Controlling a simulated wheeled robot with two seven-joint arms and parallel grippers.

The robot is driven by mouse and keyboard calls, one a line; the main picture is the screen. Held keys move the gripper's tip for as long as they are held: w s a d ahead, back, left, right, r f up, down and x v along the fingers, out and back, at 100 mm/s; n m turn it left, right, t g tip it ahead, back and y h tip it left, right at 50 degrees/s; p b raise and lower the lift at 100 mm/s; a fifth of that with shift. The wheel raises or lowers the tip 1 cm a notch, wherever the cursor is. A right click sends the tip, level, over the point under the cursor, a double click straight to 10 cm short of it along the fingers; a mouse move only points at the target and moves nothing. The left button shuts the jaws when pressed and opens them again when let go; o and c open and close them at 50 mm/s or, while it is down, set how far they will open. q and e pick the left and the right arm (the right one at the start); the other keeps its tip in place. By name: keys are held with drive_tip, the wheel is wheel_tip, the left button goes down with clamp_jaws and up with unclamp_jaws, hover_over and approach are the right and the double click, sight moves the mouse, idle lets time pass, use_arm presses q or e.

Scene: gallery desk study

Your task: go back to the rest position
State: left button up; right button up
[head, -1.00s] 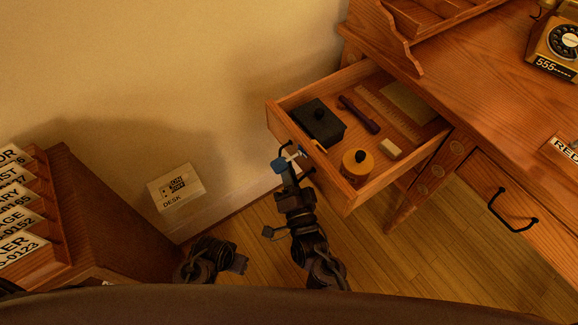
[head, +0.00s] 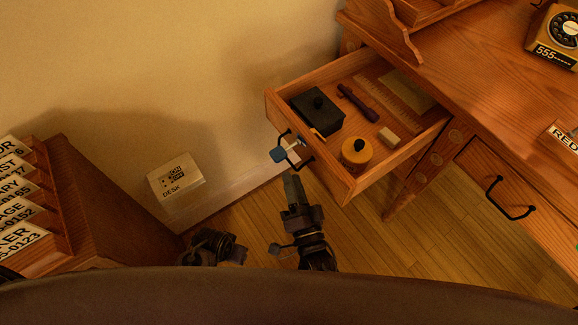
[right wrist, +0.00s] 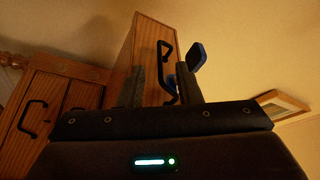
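My right gripper (head: 292,185) is just in front of the open drawer (head: 349,184), below its black handle (head: 291,150), and apart from it. In the right wrist view its two fingers (right wrist: 162,88) stand apart, with the handle (right wrist: 165,72) showing beyond them and nothing held. A blue tag-like piece (head: 279,155) with a white part hangs at the handle; its blue part also shows in the right wrist view (right wrist: 196,56). My left gripper (head: 232,253) is low in the head view, dark and folded, and its fingers are unclear.
The drawer holds a black box (head: 316,112), a yellow round container (head: 356,155), an eraser-like block (head: 389,137) and a dark tool (head: 357,101). A desk (head: 480,90) stands right, a sign rack (head: 95,215) left.

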drive_tip(key=shift+s+d, duration=0.15)
drive_tip(key=shift+s, duration=0.25)
